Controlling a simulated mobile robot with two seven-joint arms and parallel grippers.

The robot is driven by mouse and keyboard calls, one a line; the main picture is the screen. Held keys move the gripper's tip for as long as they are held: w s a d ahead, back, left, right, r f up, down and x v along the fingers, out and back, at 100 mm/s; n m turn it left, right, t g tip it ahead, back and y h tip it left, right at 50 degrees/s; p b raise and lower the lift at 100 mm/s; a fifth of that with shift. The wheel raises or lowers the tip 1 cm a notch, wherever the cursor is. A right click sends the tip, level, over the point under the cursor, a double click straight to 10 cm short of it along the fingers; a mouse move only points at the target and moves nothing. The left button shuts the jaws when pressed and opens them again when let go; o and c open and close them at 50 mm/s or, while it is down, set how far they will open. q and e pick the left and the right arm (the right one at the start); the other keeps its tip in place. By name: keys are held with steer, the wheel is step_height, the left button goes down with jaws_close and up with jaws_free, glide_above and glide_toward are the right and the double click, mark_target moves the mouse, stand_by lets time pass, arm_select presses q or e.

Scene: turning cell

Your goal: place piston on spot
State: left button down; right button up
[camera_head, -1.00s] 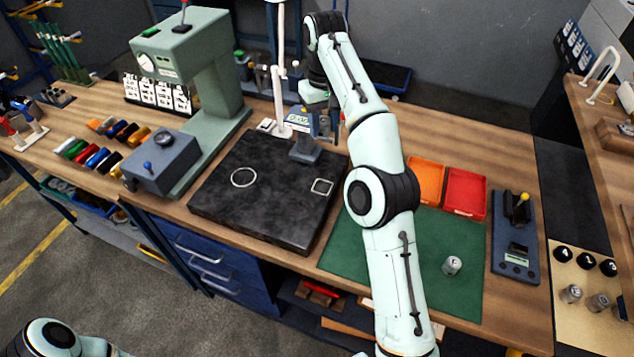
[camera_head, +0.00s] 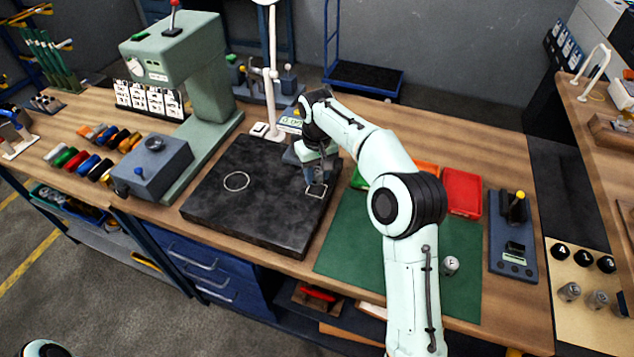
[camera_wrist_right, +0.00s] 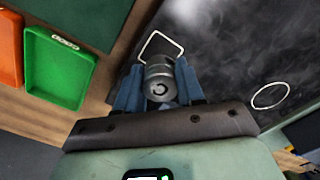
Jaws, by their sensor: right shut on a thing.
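A black stone plate (camera_head: 215,215) on the bench bears a white square outline (camera_head: 316,191) at its right side and a white circle outline (camera_head: 237,181) at its left. My right gripper (camera_head: 315,178) is low over the square. In the right wrist view its fingers (camera_wrist_right: 158,95) are shut on a grey metal piston (camera_wrist_right: 158,78). The piston overlaps the near part of the square outline (camera_wrist_right: 162,40) there; I cannot tell whether it touches the plate. Another piston (camera_head: 450,265) stands on the green mat (camera_head: 350,240). My left gripper is out of view.
Behind the plate stands a thin white post (camera_head: 270,70). A green press (camera_head: 185,65) stands to its left. A red tray (camera_head: 463,192) and a dark blue device (camera_head: 513,235) are at right. More pistons (camera_head: 570,291) stand at far right. The plate's left half is clear.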

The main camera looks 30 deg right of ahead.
mark_target(317, 182)
step_height(317, 182, down, 3)
steer(key=shift+f, duration=0.1)
steer(key=shift+s+f, duration=0.1)
steer(key=shift+f, duration=0.05)
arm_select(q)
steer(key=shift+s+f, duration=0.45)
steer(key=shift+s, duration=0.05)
arm_select(e)
steer(key=shift+f, duration=0.1)
steer(key=o, duration=1.1)
